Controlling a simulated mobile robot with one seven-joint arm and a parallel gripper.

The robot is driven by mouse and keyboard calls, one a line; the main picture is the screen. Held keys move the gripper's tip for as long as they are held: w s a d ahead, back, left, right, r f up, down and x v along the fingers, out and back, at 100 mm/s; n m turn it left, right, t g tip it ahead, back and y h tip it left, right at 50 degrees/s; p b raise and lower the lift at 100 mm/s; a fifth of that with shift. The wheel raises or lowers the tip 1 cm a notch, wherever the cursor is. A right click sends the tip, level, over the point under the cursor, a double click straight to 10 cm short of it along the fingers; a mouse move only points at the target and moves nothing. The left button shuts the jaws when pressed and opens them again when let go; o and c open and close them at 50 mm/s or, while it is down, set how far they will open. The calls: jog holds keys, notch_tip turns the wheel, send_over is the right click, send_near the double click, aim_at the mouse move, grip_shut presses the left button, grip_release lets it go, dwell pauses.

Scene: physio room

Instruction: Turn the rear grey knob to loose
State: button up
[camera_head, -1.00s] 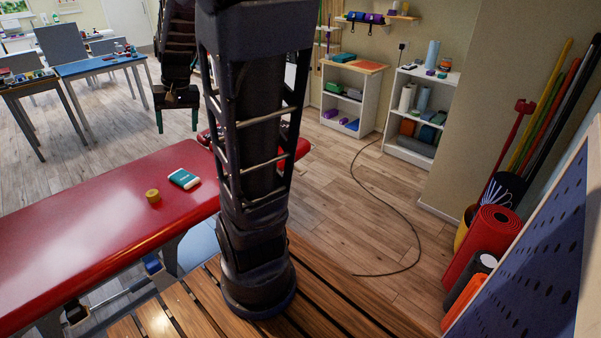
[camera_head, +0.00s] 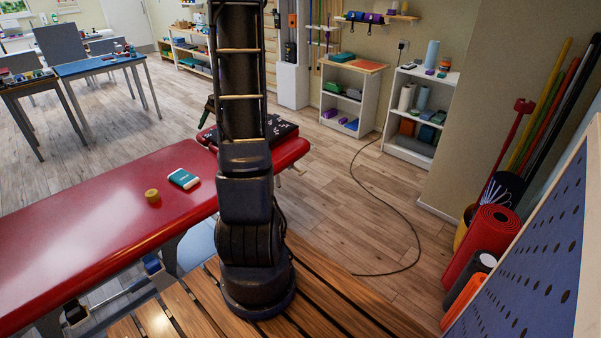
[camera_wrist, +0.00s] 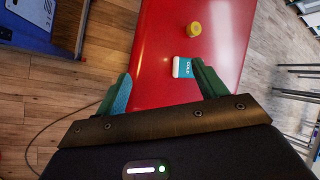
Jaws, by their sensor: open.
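My gripper (camera_wrist: 161,72) is open and empty in the wrist view, its two green fingers spread above the red treatment table (camera_wrist: 155,60). In the head view my own arm hides most of the gripper; a small dark green part shows left of the arm, over the table's far end. The red table (camera_head: 90,225) runs from the lower left to the centre. I cannot make out the rear grey knob in either view. A small pale fitting (camera_head: 297,169) juts from the table's right end, too small to identify.
A cable (camera_head: 412,225) crosses the floor. Rolled mats (camera_head: 490,240) stand right.

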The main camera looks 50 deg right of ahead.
jog(key=w+d+f+m+t+y, duration=0.2)
jog(key=d+f+m+t, duration=0.15)
jog(key=d+f, duration=0.65)
jog(key=m+t+h, duration=0.9)
jog(key=m+t, duration=0.3)
jog(key=m, duration=0.8)
send_near(304, 173)
jog(key=w, duration=1.2)
jog(key=shift+w+r, duration=0.1)
jog(key=shift+w, duration=0.15)
jog(key=c, duration=1)
